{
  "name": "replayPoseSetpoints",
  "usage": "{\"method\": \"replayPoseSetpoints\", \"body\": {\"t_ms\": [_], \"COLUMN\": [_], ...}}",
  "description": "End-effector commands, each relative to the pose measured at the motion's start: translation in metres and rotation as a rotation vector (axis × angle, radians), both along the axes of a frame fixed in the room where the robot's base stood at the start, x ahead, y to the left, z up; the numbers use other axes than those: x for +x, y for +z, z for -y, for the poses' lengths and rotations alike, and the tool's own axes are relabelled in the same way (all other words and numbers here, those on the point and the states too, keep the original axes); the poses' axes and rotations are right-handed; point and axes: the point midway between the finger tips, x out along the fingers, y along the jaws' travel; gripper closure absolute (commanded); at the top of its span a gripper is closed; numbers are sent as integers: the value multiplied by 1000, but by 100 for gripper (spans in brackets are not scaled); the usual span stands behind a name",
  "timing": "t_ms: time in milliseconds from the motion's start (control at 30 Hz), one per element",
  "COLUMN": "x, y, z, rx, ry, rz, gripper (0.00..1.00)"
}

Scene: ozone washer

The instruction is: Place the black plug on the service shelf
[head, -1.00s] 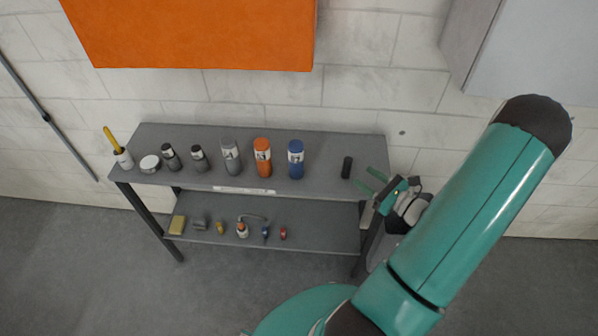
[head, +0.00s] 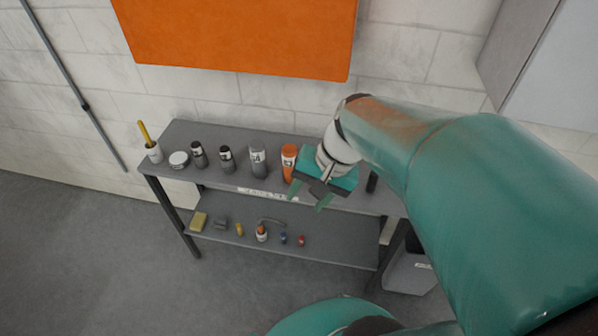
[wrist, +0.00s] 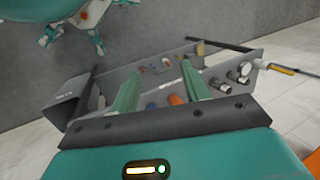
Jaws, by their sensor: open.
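A small black cylinder (head: 372,183), likely the black plug, stands at the right end of the upper board of the grey service shelf (head: 215,135). My gripper (head: 309,196) is open and empty, above the front of the upper board, left of the black cylinder and apart from it. My gripper and wrist hide the blue bottle in the head view. In the wrist view my fingers (wrist: 160,75) are spread and point down across the shelf (wrist: 222,75), with nothing between their tips. I cannot pick out the black cylinder there.
An orange bottle (head: 289,158) stands close left of my gripper, with several grey and dark containers further left. Small items, including a yellow sponge (head: 199,221), lie on the lower board (head: 330,252). An orange panel (head: 240,35) hangs above. A grey bin (head: 408,272) stands at right.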

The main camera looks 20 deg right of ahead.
Motion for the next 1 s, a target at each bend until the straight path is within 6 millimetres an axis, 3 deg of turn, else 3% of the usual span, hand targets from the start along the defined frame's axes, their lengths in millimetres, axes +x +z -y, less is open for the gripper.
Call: {"method": "replayPoseSetpoints", "body": {"t_ms": [200,400,1000], "x": [-21,-31,-33], "y": [47,77,82], "z": [-19,-24,-24], "rx": [-309,-479,-511], "ry": [292,440,464], "rz": [242,408,437], "gripper": [54,54,54]}}
